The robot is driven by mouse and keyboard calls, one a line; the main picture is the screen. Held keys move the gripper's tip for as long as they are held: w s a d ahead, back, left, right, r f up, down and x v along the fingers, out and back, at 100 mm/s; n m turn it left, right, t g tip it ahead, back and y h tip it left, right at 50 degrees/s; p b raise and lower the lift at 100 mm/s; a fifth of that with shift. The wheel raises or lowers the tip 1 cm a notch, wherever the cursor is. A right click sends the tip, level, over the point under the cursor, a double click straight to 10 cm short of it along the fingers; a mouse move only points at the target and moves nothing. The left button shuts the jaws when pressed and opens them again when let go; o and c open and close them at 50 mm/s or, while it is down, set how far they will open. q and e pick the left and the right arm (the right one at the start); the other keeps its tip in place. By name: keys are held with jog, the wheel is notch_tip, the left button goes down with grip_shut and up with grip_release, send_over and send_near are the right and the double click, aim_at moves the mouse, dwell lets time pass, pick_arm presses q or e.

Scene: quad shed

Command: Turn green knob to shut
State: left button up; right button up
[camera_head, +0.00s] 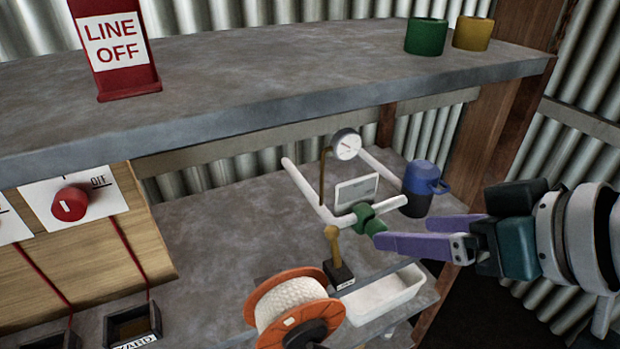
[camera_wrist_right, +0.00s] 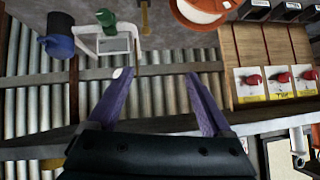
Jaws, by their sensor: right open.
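The green knob (camera_head: 368,220) sits on a white pipe (camera_head: 318,205) over the lower shelf, near a small white label plate (camera_head: 358,190). In the right wrist view the green knob (camera_wrist_right: 107,20) shows at the upper left, beyond and to the left of my fingertips. My right gripper (camera_head: 386,236) comes in from the right with its purple fingers apart and empty. In the head view its fingertips appear close to the knob; contact cannot be told. In the right wrist view the right gripper (camera_wrist_right: 158,76) is open with nothing between its fingers. My left gripper is not seen.
A blue mug (camera_head: 420,185) stands behind the pipe. A round gauge (camera_head: 346,145) rises above it. An orange spool (camera_head: 290,305) and a white tray (camera_head: 385,300) are in front. A red knob (camera_head: 70,204) is at left.

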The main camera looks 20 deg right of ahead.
jog(key=w+d+f+m+t+b, duration=0.1)
jog(key=w+d+f+t+b, duration=0.15)
jog(key=f+b, duration=0.6)
jog(key=w+d+f+m+t+b, duration=0.1)
jog(key=w+d+f+b, duration=0.15)
jog(key=f+b, duration=0.55)
jog(key=m+t+b, duration=0.2)
jog(key=t+b, duration=0.3)
jog(key=b, duration=1.4)
send_near(375, 228)
jog(key=d+f, duration=0.1)
jog(key=f, duration=0.1)
jog(key=shift+h, duration=0.3)
jog(key=w+b, duration=0.1)
jog(key=w, duration=0.2)
jog(key=w+b, duration=0.1)
jog(key=w, duration=0.2)
jog(key=w+a+b, duration=0.1)
jog(key=w, duration=0.2)
jog(key=shift+w+r, duration=0.3)
jog(key=shift+w, duration=0.1)
grip_shut()
